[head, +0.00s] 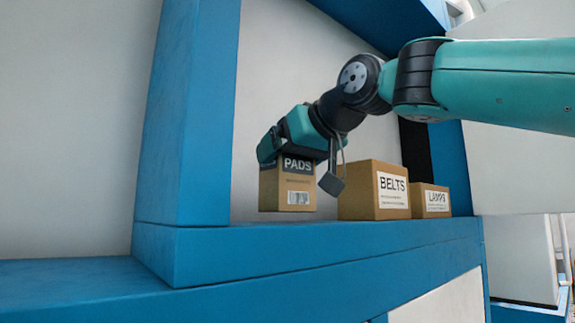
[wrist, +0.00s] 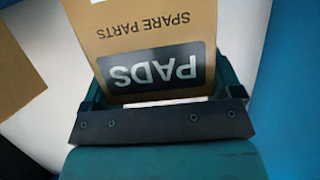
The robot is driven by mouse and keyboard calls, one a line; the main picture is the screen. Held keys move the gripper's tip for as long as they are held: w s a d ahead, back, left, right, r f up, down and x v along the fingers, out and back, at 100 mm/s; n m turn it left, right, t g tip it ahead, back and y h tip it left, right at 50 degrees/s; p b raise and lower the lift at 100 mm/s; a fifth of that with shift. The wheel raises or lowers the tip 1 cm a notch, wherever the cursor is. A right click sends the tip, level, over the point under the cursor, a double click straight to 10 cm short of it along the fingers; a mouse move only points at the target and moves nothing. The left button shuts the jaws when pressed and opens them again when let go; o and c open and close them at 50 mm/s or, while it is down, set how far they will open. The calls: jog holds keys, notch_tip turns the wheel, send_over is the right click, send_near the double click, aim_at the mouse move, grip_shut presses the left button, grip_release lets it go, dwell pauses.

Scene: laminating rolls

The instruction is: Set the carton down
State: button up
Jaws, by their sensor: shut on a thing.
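The carton marked PADS (head: 287,190) is brown with a black label, and it hangs upright below my gripper (head: 287,158) in the head view. My gripper is shut on the upper part of this carton. The carton is at the blue shelf (head: 300,236), left of the other cartons; I cannot tell whether its bottom touches the shelf. In the wrist view the PADS carton (wrist: 145,30) sits between the fingers, its label upside down.
A BELTS carton (head: 374,205) stands on the shelf just right of the held carton, and a smaller LAMPS carton (head: 431,202) stands beyond it. A blue upright post (head: 185,120) rises on the left. Between post and held carton there is a narrow free space.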

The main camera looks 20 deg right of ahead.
jog(key=shift+f, duration=0.7)
jog(key=shift+f, duration=0.2)
jog(key=o, duration=1)
jog(key=shift+r, duration=0.15)
jog(key=shift+b+v, duration=2.15)
jog(key=shift+v, duration=3.9)
jog(key=shift+a+r, duration=0.1)
